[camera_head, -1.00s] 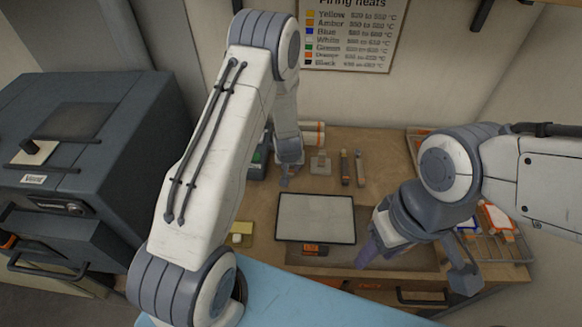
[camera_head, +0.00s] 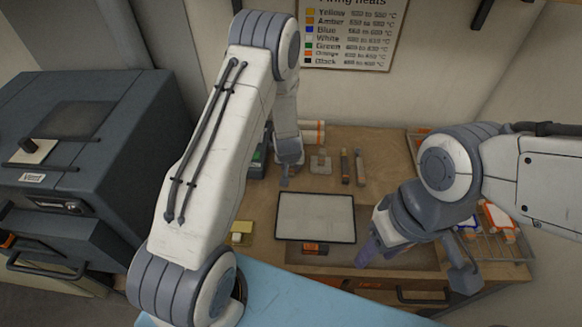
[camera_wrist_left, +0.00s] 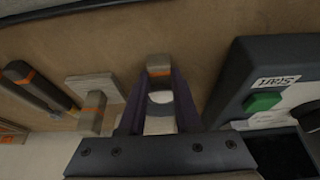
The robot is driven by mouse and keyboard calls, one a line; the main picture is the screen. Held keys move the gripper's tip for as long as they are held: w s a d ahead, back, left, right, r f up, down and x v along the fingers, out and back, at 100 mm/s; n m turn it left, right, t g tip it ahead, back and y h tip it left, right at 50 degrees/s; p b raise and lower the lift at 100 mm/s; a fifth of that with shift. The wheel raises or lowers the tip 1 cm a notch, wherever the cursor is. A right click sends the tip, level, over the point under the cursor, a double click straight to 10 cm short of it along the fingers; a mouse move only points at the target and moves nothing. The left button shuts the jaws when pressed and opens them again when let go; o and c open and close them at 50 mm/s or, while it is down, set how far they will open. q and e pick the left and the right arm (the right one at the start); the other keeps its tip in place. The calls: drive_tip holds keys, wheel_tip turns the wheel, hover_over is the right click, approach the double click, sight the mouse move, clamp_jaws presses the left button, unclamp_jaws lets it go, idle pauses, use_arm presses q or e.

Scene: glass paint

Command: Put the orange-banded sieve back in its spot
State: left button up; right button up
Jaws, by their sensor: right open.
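My left gripper (camera_wrist_left: 160,78) is shut on the orange-banded sieve (camera_wrist_left: 158,72). In the left wrist view, the sieve's grey-brown handle with its orange band fills the gap between the purple fingers, with a grey curved part and a white area behind it. In the head view my left gripper (camera_head: 286,172) is over the back of the bench, left of the upright tools, and the sieve's body is mostly hidden there. My right gripper (camera_head: 370,248) is open and empty, right of the pale panel; its fingers are partly hidden.
A box with a green Start button (camera_wrist_left: 263,102) stands close beside my left gripper. A block tool (camera_head: 320,163) and two slim tools (camera_head: 345,165) stand on its other side. A dark-framed pale panel (camera_head: 315,215) lies in front. A rack (camera_head: 498,248) is at right, a kiln (camera_head: 85,140) at left.

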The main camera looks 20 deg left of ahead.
use_arm(q)
drive_tip(key=o, duration=0.5)
drive_tip(key=shift+c, duration=0.2)
